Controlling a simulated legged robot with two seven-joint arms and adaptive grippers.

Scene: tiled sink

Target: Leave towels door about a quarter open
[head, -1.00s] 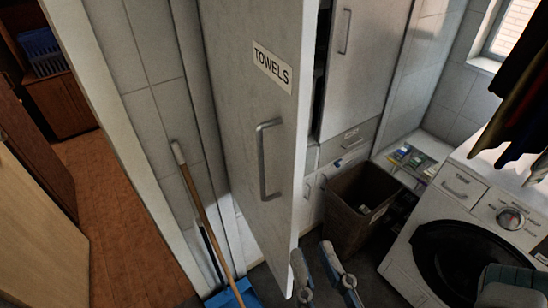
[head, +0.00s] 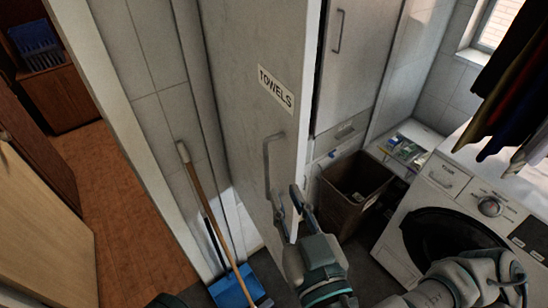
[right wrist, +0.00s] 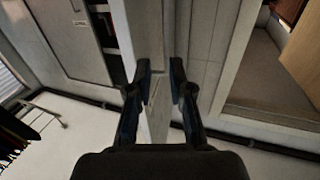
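The grey cabinet door labelled TOWELS (head: 240,90) stands swung out toward me in the head view, with a bar handle (head: 267,165) on its outer face. Behind its free edge a dark strip of the cabinet's inside shows. My right gripper (head: 287,207) is at the lower part of that free edge, below the handle. In the right wrist view its two fingers (right wrist: 160,78) are apart, one on each side of the door edge (right wrist: 152,40). I cannot tell whether either finger touches the door. My left gripper is not in view.
A brown bin (head: 352,193) stands right of the door, beside a white washing machine (head: 405,232). A broom (head: 205,195) and blue dustpan (head: 236,289) are left of the door. Dark clothes (head: 515,80) hang at upper right. Open wooden floor (head: 135,220) lies at left.

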